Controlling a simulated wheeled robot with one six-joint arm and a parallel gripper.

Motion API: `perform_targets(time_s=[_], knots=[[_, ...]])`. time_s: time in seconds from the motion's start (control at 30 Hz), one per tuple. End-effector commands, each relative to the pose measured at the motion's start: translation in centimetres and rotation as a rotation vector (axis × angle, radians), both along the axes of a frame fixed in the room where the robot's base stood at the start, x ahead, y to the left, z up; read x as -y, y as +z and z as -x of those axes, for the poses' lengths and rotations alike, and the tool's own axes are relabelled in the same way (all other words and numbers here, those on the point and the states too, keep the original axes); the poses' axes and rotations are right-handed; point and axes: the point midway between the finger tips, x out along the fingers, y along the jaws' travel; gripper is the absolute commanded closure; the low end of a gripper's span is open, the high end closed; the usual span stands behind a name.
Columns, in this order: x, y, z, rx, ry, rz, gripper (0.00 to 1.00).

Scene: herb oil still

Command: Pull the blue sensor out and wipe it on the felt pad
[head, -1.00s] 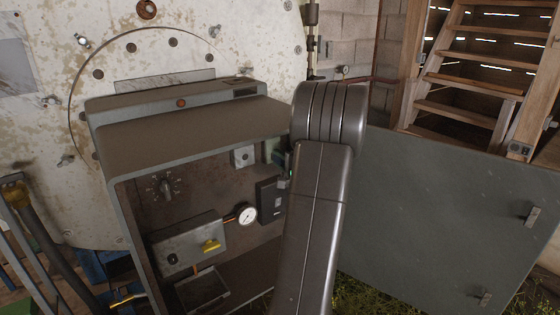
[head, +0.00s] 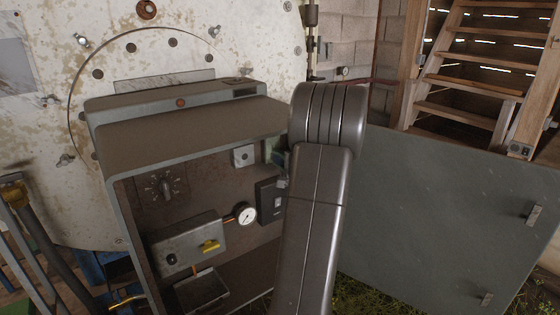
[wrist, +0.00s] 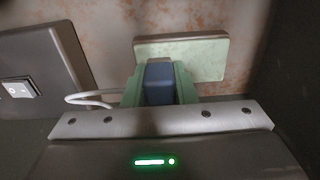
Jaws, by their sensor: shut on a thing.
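In the wrist view, my gripper (wrist: 159,70) has two green fingers closed on the sides of the blue sensor (wrist: 158,86). A white cable (wrist: 88,99) loops out to the left of the fingers. A flat pale green rectangular block (wrist: 208,57) lies just beyond the fingertips against the stained brown wall; it may be the felt pad. I cannot tell whether the sensor touches it.
A dark switch box (wrist: 22,88) is close on the left in the wrist view.

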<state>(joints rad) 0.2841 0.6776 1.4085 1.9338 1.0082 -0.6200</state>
Motion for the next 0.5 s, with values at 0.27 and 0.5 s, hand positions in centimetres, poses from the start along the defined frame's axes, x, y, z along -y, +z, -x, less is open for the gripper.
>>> perform_targets(time_s=[0.27, 0.5], knots=[[-0.1, 1.3, -0.1, 0.008, 0.001, -0.001, 1.00], [-0.2, 2.5, -0.1, 0.007, 0.002, -0.002, 1.00]])
